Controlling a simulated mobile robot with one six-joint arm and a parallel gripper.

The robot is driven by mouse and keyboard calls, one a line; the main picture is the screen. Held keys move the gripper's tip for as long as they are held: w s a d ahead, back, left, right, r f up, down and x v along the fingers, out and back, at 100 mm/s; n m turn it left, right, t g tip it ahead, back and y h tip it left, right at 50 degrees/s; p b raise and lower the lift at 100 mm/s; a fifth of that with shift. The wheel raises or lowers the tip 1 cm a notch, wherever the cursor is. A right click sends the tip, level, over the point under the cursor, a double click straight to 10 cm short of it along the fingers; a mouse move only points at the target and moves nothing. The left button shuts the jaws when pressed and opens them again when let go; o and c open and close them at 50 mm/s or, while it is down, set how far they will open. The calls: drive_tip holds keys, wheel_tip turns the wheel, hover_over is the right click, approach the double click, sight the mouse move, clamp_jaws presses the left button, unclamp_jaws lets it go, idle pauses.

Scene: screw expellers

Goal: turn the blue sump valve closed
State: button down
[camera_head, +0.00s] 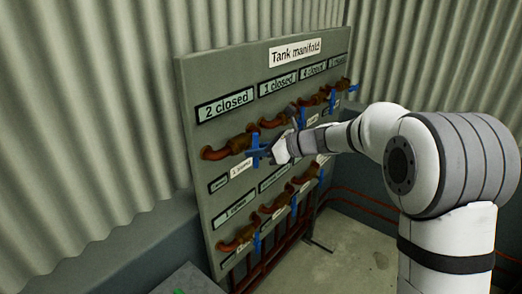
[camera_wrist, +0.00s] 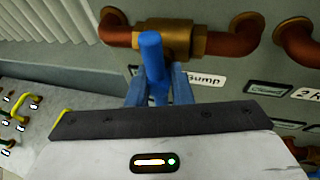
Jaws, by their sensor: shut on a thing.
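The blue sump valve handle (camera_wrist: 151,52) stands upright in the wrist view, in front of a brass valve body (camera_wrist: 196,40). A white label (camera_wrist: 206,79) beside it reads "ump" with its start partly hidden. In the head view the blue handle (camera_head: 256,151) is on the upper row's leftmost valve, under the "2 closed" plate (camera_head: 226,104). My gripper (camera_wrist: 159,88) is shut on the handle, one finger on each side; it also shows in the head view (camera_head: 272,151). The handle's lower part is hidden behind the fingers and palm.
The grey "Tank manifold" board (camera_head: 199,150) carries two rows of copper pipes with blue handles. My arm covers part of its right side. Corrugated walls (camera_head: 80,120) stand behind. A grey bench (camera_wrist: 60,95) with yellow-handled items lies left in the wrist view. Open floor (camera_head: 345,250) lies right of the board.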

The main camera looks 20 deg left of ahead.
drive_tip(key=shift+s+a+f, duration=0.15)
drive_tip(key=shift+s+f, duration=0.05)
drive_tip(key=shift+f, duration=0.05)
drive_tip(key=c, duration=1.5)
unclamp_jaws()
drive_tip(key=shift+a, duration=0.1)
drive_tip(key=shift+o, duration=0.9)
drive_tip(key=shift+r, duration=0.15)
drive_tip(key=w+p+v, duration=0.1)
drive_tip(key=p+v, duration=0.1)
drive_tip(key=v, duration=0.6)
drive_tip(key=shift+s, duration=0.45)
